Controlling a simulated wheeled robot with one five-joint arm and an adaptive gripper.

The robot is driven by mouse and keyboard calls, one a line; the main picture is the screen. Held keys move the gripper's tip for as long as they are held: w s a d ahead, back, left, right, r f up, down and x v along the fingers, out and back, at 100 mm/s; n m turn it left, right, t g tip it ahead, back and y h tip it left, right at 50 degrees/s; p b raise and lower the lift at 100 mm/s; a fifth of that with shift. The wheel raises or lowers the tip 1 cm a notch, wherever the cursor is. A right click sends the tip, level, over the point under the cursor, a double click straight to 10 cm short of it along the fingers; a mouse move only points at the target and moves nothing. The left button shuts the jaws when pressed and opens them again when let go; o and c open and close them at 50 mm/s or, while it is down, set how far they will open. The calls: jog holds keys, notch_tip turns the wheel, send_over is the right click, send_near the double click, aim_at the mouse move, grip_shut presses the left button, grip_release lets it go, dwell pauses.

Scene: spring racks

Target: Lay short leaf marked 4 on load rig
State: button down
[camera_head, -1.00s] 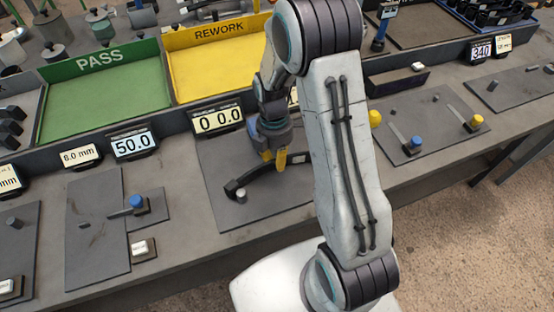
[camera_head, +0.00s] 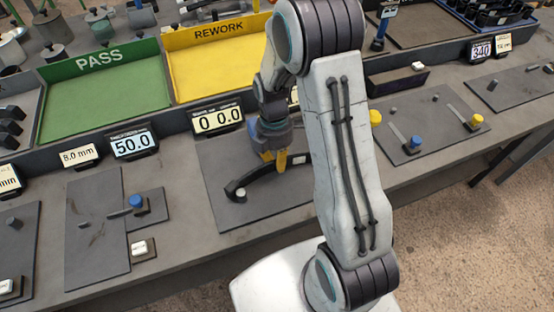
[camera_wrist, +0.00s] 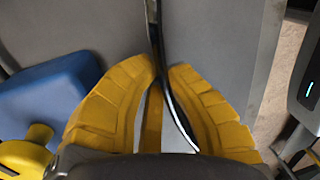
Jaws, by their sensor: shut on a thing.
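In the wrist view the leaf (camera_wrist: 154,30) shows as a thin dark strip edge-on between my fingers (camera_wrist: 165,75).
The display (camera_head: 218,119) stands behind the plate. The green PASS tray (camera_head: 105,105) and yellow REWORK tray (camera_head: 215,70) lie further back. Another station with a blue knob (camera_head: 136,201) is at left, and one with blue and yellow knobs (camera_head: 416,141) at right.

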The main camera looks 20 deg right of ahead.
jog(key=shift+s, duration=0.5)
dwell(0.5)
jog(key=shift+f+b, duration=0.15)
jog(key=shift+b, duration=0.2)
dwell(0.3)
jog(key=c, duration=0.7)
grip_release()
jog(key=shift+c, duration=0.2)
notch_tip(320, 180, up, 8)
jog(key=p, duration=0.6)
dwell(0.4)
dwell(0.5)
